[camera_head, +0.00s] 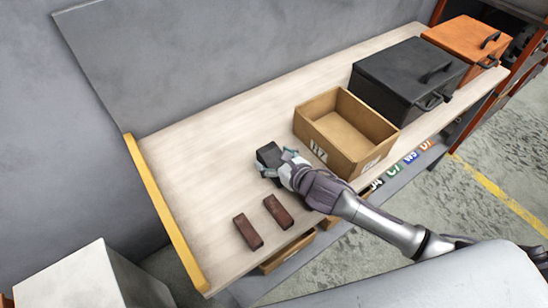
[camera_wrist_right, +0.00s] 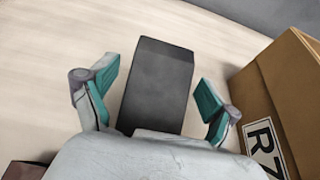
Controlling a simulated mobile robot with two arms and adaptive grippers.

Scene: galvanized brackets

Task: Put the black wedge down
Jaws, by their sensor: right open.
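The black wedge (camera_head: 269,155) is at the tip of my right gripper in the head view, on or just above the light wooden bench top (camera_head: 215,125). In the right wrist view the wedge (camera_wrist_right: 160,85) lies between the two teal-padded fingers. My right gripper (camera_wrist_right: 163,92) is open, with a gap visible on each side of the wedge. The wedge's near end is hidden by the gripper's body. My right gripper (camera_head: 280,165) reaches in from the lower right in the head view. My left gripper is not in view.
An open cardboard box (camera_head: 328,145) stands close right of the gripper; its side (camera_wrist_right: 280,100) shows in the wrist view. Two brown blocks (camera_head: 247,232) (camera_head: 278,212) lie nearer the front. A black case (camera_head: 400,80) and an orange case (camera_head: 465,42) stand farther back. The left bench area is clear.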

